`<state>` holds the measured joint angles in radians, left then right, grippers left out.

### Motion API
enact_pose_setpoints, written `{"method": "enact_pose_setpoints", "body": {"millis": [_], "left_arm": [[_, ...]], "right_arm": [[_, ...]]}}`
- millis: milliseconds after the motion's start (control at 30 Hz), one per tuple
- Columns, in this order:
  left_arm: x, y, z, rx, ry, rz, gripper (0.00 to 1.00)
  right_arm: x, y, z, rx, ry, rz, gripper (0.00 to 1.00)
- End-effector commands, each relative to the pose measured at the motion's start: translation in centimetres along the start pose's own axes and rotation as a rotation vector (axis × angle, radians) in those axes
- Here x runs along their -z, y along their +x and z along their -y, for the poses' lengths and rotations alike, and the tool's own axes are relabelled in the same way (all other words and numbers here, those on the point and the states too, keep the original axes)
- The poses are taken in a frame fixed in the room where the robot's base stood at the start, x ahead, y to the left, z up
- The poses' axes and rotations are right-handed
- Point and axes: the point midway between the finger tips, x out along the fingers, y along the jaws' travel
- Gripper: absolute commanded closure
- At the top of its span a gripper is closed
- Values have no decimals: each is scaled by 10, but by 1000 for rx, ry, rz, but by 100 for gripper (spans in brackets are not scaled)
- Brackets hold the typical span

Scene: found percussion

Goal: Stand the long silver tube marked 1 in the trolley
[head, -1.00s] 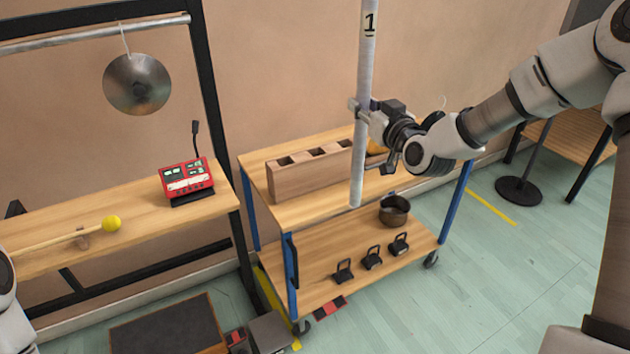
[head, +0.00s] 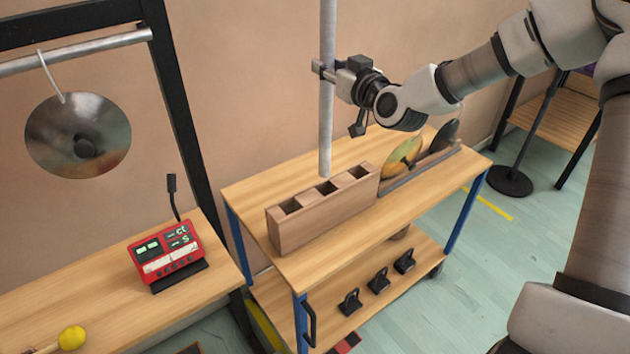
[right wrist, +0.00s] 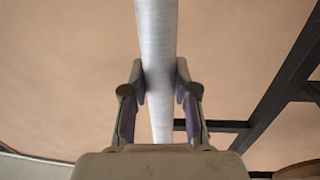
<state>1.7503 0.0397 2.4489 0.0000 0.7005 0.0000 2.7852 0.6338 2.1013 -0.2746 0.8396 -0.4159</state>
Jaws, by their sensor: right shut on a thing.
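The long silver tube (head: 326,125) hangs upright over the trolley (head: 405,208); its upper part, with the 1 mark, is out of the head view. My right gripper (head: 326,72) is shut on the tube, and its two fingers clasp the tube from both sides in the right wrist view (right wrist: 160,75). The tube's lower end appears just above the middle hole of the wooden block (head: 325,220) on the trolley's top. I cannot tell exactly how far above it is. The block has three square holes, and the other two look empty. My left gripper is not in view.
A rack with yellow and dark discs (head: 403,157) stands right of the block. Several black clamps (head: 378,281) sit on the lower shelf. A red device (head: 166,258) with a thin stalk is on the left table, below a hanging metal disc (head: 78,135).

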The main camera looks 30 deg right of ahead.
Motion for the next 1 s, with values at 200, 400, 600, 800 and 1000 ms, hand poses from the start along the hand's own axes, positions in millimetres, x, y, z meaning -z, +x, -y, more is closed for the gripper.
{"method": "enact_pose_setpoints", "body": {"millis": [200, 400, 600, 800, 1000], "left_arm": [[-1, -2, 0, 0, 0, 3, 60], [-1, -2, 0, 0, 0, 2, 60], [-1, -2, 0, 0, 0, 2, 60], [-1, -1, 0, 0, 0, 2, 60], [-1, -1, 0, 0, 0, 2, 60]], "right_arm": [[-55, 0, 0, 1, 1, 8, 100], [-97, 0, 0, 1, 1, 6, 100], [-124, 0, 0, 1, 0, 2, 100], [-155, 0, 0, 1, -2, 6, 100], [-169, 0, 0, 1, 0, 0, 100]]}}
